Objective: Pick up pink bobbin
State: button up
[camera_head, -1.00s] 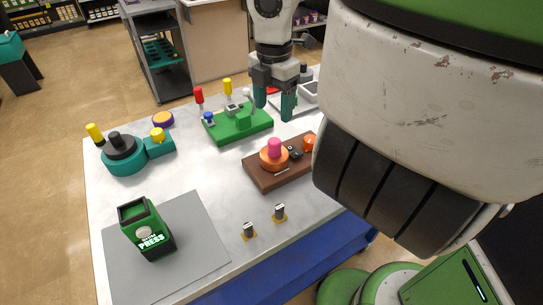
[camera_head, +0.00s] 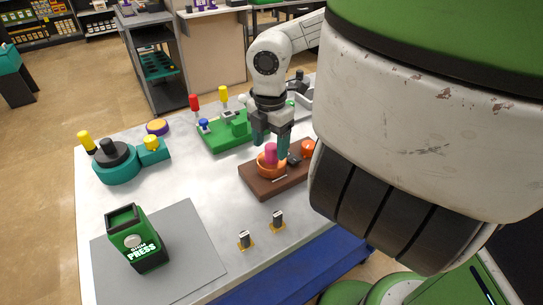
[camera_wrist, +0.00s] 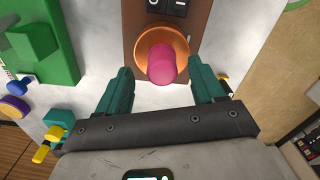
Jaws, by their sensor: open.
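The pink bobbin (camera_head: 271,152) stands in an orange round holder (camera_head: 262,168) on a brown wooden base (camera_head: 252,181). My gripper (camera_head: 270,150) is open, its two teal fingers pointing down just above and behind the bobbin in the head view. In the wrist view, the bobbin (camera_wrist: 161,65) sits in the orange ring (camera_wrist: 178,38), slightly beyond the tips of my open fingers (camera_wrist: 161,80) and roughly midway between them. Nothing is between the fingers' pads. Whether a finger touches the holder cannot be told.
A green block fixture (camera_head: 220,132) with red, yellow and blue knobs stands behind. A teal round device (camera_head: 115,168) is at left. A green press box (camera_head: 136,240) stands on a grey mat (camera_head: 195,235). Two small switches (camera_head: 277,220) stand at the table front.

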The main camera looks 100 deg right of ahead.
aim_at(271, 156)
jog(key=shift+s+a+f+p, duration=0.1)
jog(key=shift+f+p, duration=0.3)
jog(key=shift+f, duration=1.85)
jog(key=c, duration=1.1)
jog(key=shift+r, duration=0.15)
